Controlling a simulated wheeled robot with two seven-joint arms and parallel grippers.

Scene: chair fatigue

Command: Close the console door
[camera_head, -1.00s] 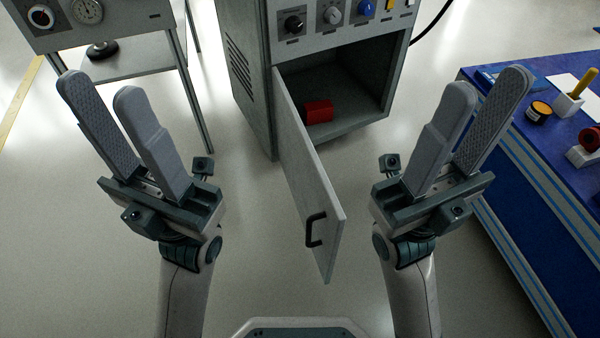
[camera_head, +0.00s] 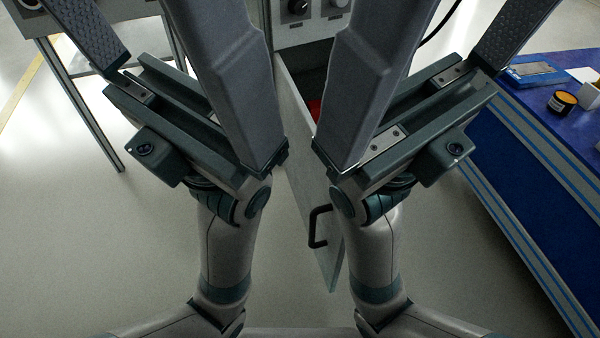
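The grey console (camera_head: 312,32) stands at the top centre, mostly hidden behind my grippers. Its door (camera_head: 301,182) stands open, swung out toward me, and shows as a narrow strip between my two arms. A black handle (camera_head: 318,228) is on the door near its free edge. My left gripper (camera_head: 155,20) is raised close to the camera, left of the door, with its fingers wide apart and empty. My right gripper (camera_head: 445,20) is likewise raised to the right of the door, wide open and empty. The fingertips run toward or past the top edge of the view.
A sliver of a red object (camera_head: 315,108) shows inside the console. A metal stand (camera_head: 85,100) is at the upper left. The floor at the lower left is clear.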

